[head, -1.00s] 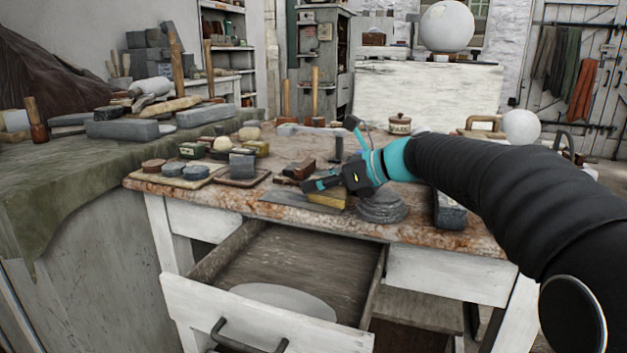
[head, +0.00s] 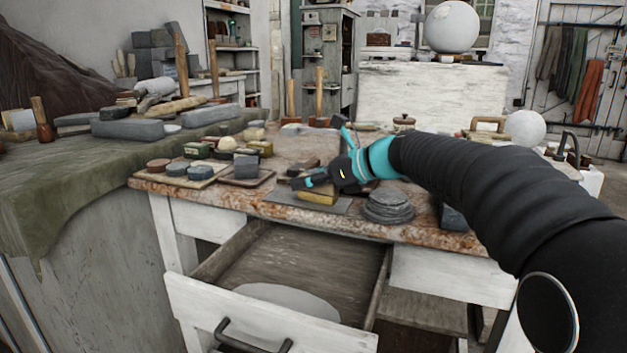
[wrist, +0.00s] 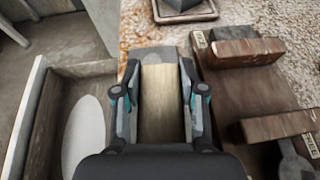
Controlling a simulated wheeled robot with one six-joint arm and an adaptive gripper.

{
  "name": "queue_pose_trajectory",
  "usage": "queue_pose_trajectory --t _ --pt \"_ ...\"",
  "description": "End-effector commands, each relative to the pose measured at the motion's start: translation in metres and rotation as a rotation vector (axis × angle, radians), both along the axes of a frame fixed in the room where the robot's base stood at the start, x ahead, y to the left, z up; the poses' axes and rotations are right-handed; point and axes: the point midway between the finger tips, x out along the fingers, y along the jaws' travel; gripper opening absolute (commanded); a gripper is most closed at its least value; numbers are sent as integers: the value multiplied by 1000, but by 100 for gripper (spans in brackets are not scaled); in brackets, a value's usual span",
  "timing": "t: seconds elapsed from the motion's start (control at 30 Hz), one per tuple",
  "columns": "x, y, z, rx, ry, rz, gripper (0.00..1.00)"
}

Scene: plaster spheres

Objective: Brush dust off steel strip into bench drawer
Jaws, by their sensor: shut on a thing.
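My gripper (head: 318,184) is shut on a pale yellow, brush-like block (head: 318,197), which also shows between the fingers in the wrist view (wrist: 161,105). The block is low over a flat grey strip (head: 282,206) lying along the front of the bench top; whether it touches the strip is hard to tell. Dust on the strip cannot be made out. The bench drawer (head: 262,325) is pulled open below the bench edge, left of my gripper in the wrist view (wrist: 38,100). A pale oval (head: 290,297) lies on its floor.
A stack of grey discs (head: 388,207) stands right of the strip. A tray (head: 246,179) with a grey block is to the left. Brown blocks (wrist: 245,52) lie on a board to the right in the wrist view. A green-draped bench (head: 60,190) is at far left.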

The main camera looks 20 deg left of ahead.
Motion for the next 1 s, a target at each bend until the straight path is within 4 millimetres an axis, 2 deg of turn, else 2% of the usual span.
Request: queue_pose_trajectory --t 0.1,0.47,0.8,1.0 --pt "0 5 0 0 -1 1 4" --pt "0 3 -1 0 -1 0 4" --pt "-3 -16 0 0 0 0 4" --pt "-4 -20 0 0 0 0 4"
